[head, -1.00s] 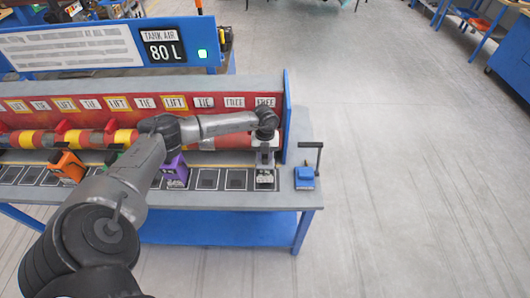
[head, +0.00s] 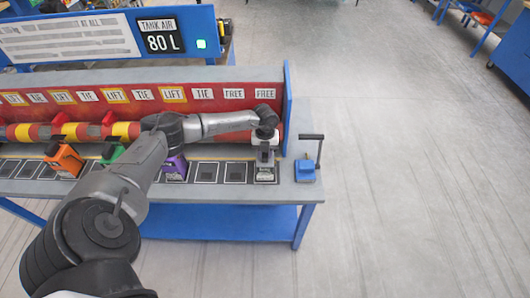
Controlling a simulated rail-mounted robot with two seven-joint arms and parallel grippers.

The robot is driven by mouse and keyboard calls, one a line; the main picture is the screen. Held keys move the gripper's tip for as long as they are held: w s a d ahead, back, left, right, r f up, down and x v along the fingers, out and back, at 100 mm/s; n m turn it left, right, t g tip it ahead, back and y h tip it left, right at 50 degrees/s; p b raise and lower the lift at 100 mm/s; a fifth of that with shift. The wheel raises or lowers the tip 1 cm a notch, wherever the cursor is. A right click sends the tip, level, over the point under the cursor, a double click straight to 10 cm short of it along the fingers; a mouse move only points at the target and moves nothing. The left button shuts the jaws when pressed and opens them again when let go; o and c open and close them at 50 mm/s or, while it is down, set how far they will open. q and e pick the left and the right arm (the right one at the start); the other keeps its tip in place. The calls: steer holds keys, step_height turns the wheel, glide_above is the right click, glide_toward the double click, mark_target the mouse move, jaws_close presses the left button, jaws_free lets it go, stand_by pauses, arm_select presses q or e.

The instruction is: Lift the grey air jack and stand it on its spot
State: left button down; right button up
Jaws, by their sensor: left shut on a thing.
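The grey air jack (head: 265,174) is at the right end of the row of dark square spots along the bench's front. My left gripper (head: 265,158) comes down over it from above and is shut on its top. The jack looks upright. I cannot tell whether its base touches the bench or hangs just above it. The square under it is mostly hidden. An empty dark spot (head: 236,173) shows just to its left. My right gripper is not in view.
A blue pump with a dark handle (head: 304,171) stands right of the jack. Purple (head: 174,168), green (head: 112,153) and orange (head: 64,159) jacks stand to the left, partly behind my arm. A red labelled panel (head: 225,103) rises behind. The floor to the right is clear.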

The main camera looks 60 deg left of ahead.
arm_select(q)
steer(key=shift+f, duration=0.35)
stand_by(0.4)
steer(key=c, duration=1)
jaws_free()
steer(key=shift+c, duration=0.2)
steer(key=shift+o, duration=1.2)
steer(key=shift+f+b, duration=0.15)
steer(key=shift+b, duration=0.15)
step_height(320, 180, up, 14)
steer(key=a, duration=0.1)
steer(key=shift+w+a, duration=0.25)
steer(key=shift+w, duration=0.2)
